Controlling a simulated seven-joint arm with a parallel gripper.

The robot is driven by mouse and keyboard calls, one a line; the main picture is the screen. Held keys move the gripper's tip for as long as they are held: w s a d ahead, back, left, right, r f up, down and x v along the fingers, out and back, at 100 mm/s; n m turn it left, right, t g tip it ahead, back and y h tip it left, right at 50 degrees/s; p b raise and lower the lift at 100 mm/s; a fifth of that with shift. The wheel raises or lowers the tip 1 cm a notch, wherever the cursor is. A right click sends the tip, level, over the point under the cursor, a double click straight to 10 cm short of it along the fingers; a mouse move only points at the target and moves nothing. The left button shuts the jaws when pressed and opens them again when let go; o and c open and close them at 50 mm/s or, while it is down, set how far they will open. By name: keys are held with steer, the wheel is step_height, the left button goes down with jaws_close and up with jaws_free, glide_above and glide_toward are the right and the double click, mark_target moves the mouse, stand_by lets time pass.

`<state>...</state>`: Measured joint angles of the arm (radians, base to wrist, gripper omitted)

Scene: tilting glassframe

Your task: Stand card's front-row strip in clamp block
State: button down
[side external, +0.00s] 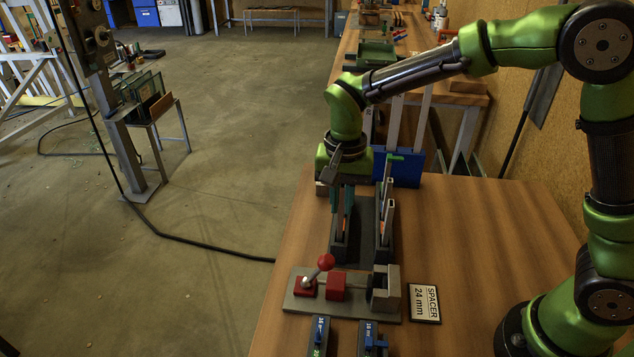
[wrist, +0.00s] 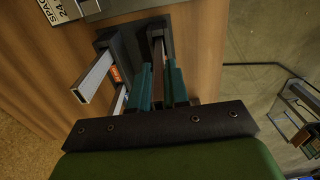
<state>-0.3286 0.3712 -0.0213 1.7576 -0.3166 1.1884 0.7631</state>
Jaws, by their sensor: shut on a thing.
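The card (side external: 424,303) lies on the table and reads "SPACER 24 mm"; its corner also shows in the wrist view (wrist: 55,9). The clamp block (side external: 391,291) is a grey slotted block on a plate with a red-knobbed lever, left of the card. My gripper (side external: 342,212), with teal fingers, points down over the left-hand dark holder (side external: 340,247). It is shut on a dark brown strip (wrist: 158,80), seen between the fingers in the wrist view. The strip's lower end is at the holder; whether it is still seated there I cannot tell.
Silver strips (side external: 389,220) stand in the right-hand holder (side external: 383,249), close beside my gripper. Two small blocks with blue parts (side external: 318,336) (side external: 372,338) sit at the near edge. A blue bin (side external: 408,169) stands behind. Table to the right of the holders is clear.

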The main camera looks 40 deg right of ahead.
step_height(320, 180, up, 8)
steer(key=s+a, duration=0.1)
steer(key=s+r, duration=0.1)
steer(key=s, duration=1)
steer(key=shift+s+a, duration=0.25)
steer(key=shift+a, duration=0.05)
steer(key=shift+f, duration=2.95)
steer(key=shift+f, duration=3)
steer(key=c, duration=1)
jaws_free()
steer(key=shift+c, duration=0.2)
